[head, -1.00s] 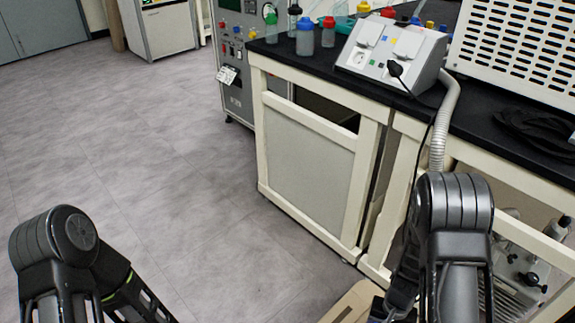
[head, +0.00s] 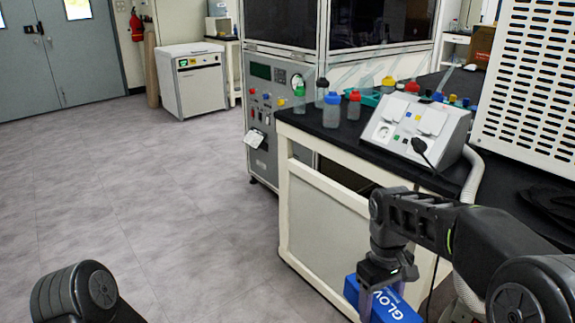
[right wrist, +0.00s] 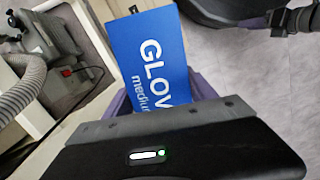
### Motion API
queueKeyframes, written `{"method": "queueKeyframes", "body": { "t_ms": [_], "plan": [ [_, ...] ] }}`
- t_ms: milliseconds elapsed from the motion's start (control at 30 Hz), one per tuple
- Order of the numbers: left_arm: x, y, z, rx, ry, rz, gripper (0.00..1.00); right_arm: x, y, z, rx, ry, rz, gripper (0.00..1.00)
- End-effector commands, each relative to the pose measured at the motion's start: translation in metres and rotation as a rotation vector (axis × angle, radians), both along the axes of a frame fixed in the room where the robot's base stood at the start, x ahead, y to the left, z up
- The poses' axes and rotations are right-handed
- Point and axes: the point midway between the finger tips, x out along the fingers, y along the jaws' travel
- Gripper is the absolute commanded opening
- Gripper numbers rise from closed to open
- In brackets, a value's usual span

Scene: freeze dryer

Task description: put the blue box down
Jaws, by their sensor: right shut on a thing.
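The blue box (head: 391,308) with white "GLOV" lettering is at the lower right of the head view, in front of the bench and below its top. It also shows in the right wrist view (right wrist: 150,60), where "GLOV medium" can be read. My right gripper (head: 382,292) is shut on the box and points down; in the right wrist view its fingers lie at the box's sides. The bottom of the box is cut off in the head view. Of my left arm only a dark joint shows at the lower left; its gripper is out of view.
The black bench top (head: 400,150) holds several bottles, a grey socket unit (head: 415,125) with a black cable, and a white perforated housing (head: 530,85). Its front part left of the socket unit is partly clear. Open grey floor (head: 130,200) lies to the left.

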Motion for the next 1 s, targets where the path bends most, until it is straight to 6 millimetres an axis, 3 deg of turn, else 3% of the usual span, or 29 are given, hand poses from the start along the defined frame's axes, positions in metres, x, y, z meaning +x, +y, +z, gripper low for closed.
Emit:
{"method": "queueKeyframes", "body": {
  "t_ms": [33,267,700,833,1000],
  "plan": [
    [-0.001,-0.001,0.015,-0.001,0.000,-0.001,0.36,0.001,0.000,0.014,-0.001,0.001,-0.012,0.18],
    [-0.003,-0.003,0.068,-0.005,0.005,-0.008,0.36,0.009,0.000,0.059,0.000,0.001,-0.099,0.18],
    [-0.009,-0.010,0.199,-0.014,0.016,-0.023,0.36,0.030,0.000,0.170,0.000,0.001,-0.339,0.18],
    [-0.011,-0.011,0.227,-0.017,0.018,-0.027,0.36,0.036,0.000,0.192,-0.001,0.000,-0.398,0.18],
    [-0.012,-0.012,0.246,-0.019,0.020,-0.030,0.36,0.040,-0.001,0.207,-0.001,0.000,-0.445,0.18]
  ]
}}
